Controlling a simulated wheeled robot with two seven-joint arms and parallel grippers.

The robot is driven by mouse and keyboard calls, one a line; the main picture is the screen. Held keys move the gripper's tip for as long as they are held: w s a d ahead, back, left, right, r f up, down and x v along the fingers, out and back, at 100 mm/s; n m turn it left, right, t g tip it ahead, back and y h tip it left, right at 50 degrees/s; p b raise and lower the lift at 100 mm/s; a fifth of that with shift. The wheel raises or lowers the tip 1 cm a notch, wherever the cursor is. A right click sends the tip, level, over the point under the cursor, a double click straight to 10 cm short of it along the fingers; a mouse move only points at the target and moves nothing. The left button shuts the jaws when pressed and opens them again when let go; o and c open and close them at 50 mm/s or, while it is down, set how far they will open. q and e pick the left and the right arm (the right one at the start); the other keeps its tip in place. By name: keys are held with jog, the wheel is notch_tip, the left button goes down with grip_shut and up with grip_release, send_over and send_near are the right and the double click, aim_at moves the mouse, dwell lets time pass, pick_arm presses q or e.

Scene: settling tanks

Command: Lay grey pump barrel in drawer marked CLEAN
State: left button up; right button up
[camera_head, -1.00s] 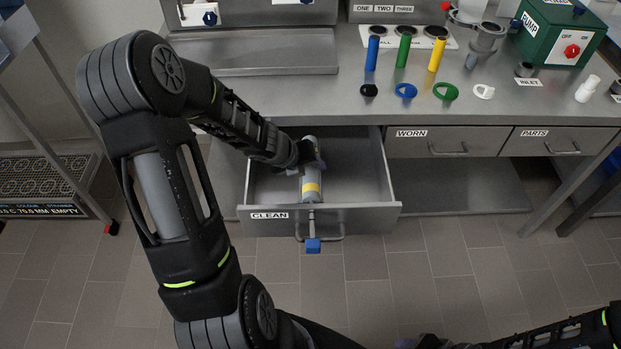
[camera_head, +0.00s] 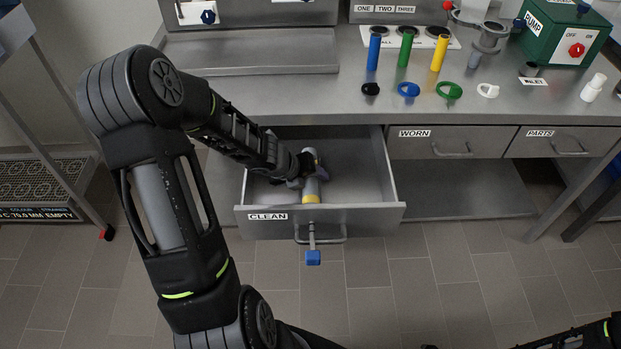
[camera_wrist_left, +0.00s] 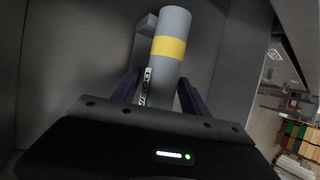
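The grey pump barrel (camera_head: 311,187), with a yellow band, is inside the open drawer marked CLEAN (camera_head: 355,222). My left gripper (camera_head: 307,178) reaches into the drawer from the left and is around the barrel behind the band. In the left wrist view, the barrel (camera_wrist_left: 172,28) stands between the two dark fingers (camera_wrist_left: 160,92). They appear shut on it, with a small label on its left side. Whether the barrel touches the drawer floor is hidden. Only part of my right arm shows at the lower right; its gripper is out of view.
Closed drawers marked WORN (camera_head: 433,146) and PARTS (camera_head: 561,146) are to the right. Coloured cylinders and rings, a green pump box (camera_head: 545,35) and a white bottle (camera_head: 593,87) stand on the bench. The drawer's right half is clear.

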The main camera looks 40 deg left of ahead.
pick_arm(q)
jog(key=shift+o, duration=0.3)
jog(key=shift+r, duration=0.1)
jog(key=shift+r, duration=0.2)
jog(key=p+v, duration=0.7)
jog(key=v, duration=0.4)
jog(key=shift+s+r, duration=0.25)
jog(key=shift+s, duration=0.05)
jog(key=shift+a, duration=0.15)
